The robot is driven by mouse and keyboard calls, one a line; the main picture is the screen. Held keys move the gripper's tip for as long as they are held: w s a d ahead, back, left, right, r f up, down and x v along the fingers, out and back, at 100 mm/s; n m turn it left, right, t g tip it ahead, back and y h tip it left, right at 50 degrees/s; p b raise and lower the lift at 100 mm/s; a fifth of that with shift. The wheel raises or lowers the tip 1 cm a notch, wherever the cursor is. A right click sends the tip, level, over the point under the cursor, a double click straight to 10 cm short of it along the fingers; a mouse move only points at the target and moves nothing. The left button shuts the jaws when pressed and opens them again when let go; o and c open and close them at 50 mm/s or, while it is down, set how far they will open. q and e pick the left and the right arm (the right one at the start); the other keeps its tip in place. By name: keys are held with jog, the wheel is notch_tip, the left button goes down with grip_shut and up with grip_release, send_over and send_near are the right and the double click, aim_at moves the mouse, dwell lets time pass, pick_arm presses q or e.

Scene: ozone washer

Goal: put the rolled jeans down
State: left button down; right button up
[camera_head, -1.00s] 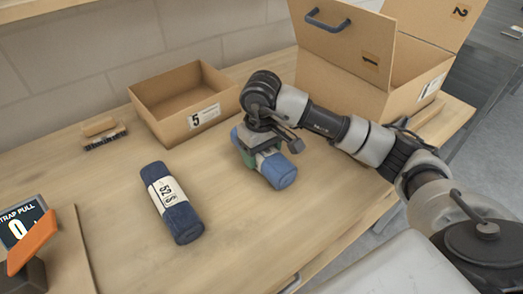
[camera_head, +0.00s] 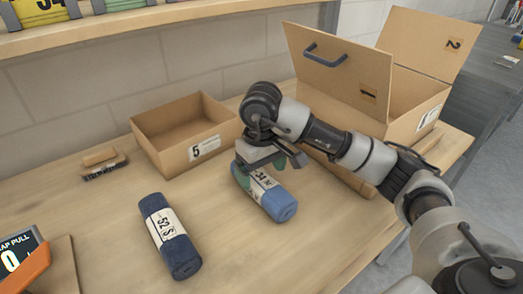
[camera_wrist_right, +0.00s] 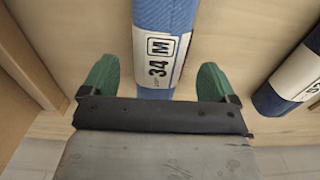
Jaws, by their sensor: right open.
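A lighter blue rolled pair of jeans (camera_head: 279,204) with a white band lies on the wooden table, right of the middle. In the right wrist view its band (camera_wrist_right: 160,62) reads 34 M. My right gripper (camera_head: 247,172) is over the far end of this roll. In the wrist view its green fingertips (camera_wrist_right: 157,80) are spread, one on each side of the roll, with gaps between. A darker blue roll (camera_head: 180,256), its band marked 52 S, lies to the left and also shows at the right edge of the wrist view (camera_wrist_right: 272,101). My left gripper is not visible.
An open cardboard box marked 5 (camera_head: 204,149) stands behind the rolls, with a brush (camera_head: 104,169) to its left. A larger open carton (camera_head: 415,93) stands at the back right. A display with an orange part (camera_head: 25,270) is at the front left.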

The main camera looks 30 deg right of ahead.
aim_at(262, 178)
notch_tip(262, 178, up, 8)
jog(key=shift+f, duration=0.25)
